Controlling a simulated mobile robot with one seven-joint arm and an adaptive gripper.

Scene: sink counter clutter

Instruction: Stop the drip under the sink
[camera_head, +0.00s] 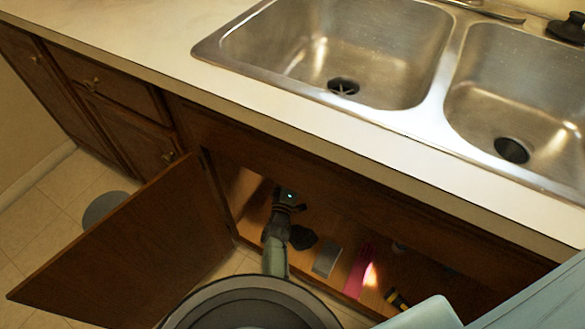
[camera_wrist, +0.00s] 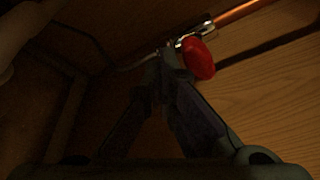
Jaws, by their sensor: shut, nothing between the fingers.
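In the wrist view, a red oval valve handle (camera_wrist: 199,60) sits on a metal valve (camera_wrist: 190,38) at the end of a copper pipe (camera_wrist: 245,10). A thin pale line runs left from the valve. My gripper (camera_wrist: 168,70) is shut and empty, its fingertips close to the left of the red handle. I cannot tell whether they touch it. In the head view, my arm reaches into the open cabinet under the sink (camera_head: 330,75), and my gripper's fingertips and the valve are hidden there. No drip is visible.
The cabinet door (camera_head: 130,255) stands open at the left. On the cabinet floor lie a dark lump (camera_head: 303,238), a grey box (camera_head: 326,261), a pink glove (camera_head: 357,272) and a black and yellow flashlight (camera_head: 397,300). The cabinet's upper front frame is close above my arm.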

